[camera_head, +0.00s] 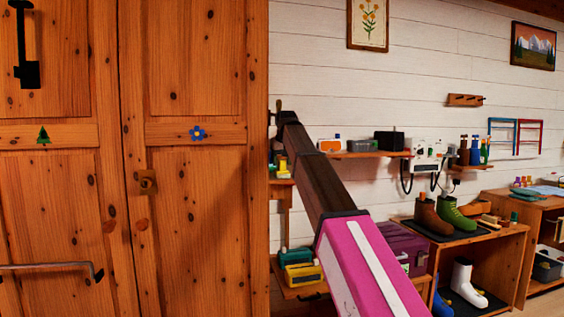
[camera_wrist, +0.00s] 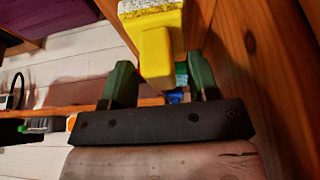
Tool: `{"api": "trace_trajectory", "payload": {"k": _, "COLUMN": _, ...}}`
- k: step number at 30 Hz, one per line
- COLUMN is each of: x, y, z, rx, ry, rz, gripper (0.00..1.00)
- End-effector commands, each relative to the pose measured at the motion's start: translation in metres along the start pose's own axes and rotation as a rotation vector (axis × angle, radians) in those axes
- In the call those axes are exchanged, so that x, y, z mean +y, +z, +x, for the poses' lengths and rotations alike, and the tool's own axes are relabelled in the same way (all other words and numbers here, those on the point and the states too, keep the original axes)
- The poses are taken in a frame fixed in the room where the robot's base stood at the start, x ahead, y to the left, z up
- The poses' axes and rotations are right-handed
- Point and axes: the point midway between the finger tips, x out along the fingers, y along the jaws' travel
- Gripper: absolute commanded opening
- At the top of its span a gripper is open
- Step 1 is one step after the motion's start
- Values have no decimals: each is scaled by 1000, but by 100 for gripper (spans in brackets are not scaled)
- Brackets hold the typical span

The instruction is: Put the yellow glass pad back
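In the wrist view, the yellow glass pad (camera_wrist: 158,55) is a yellow block with a rough whitish face at the top edge of the picture. Its narrower end shows between the two green fingers of my gripper (camera_wrist: 159,78). The fingers are apart, with a narrow gap at the right; contact at the left cannot be told. In the head view, a small yellow thing (camera_head: 282,162) is on a shelf beside the wardrobe, below the end of my arm. I cannot tell whether it is the same pad. My fingers are not clear there.
A large wooden wardrobe (camera_head: 190,220) stands close at the left of my arm's end. A wall shelf (camera_head: 365,155) with small items is to the right. Lower down are green and yellow boxes (camera_head: 300,268), a purple box (camera_head: 405,245) and a boot rack (camera_head: 490,240).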

Motion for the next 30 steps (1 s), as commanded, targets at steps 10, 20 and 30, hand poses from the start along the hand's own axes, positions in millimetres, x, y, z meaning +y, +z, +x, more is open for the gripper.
{"api": "trace_trajectory", "payload": {"k": 10, "x": 0, "y": -1, "z": -18, "rx": 3, "ry": 0, "rz": 0, "gripper": 55}}
{"api": "trace_trajectory", "payload": {"k": 20, "x": 0, "y": 36, "z": -64, "rx": 2, "ry": 0, "rz": 0, "gripper": 55}}
{"api": "trace_trajectory", "payload": {"k": 30, "x": 0, "y": 94, "z": -88, "rx": 2, "ry": 0, "rz": 0, "gripper": 55}}
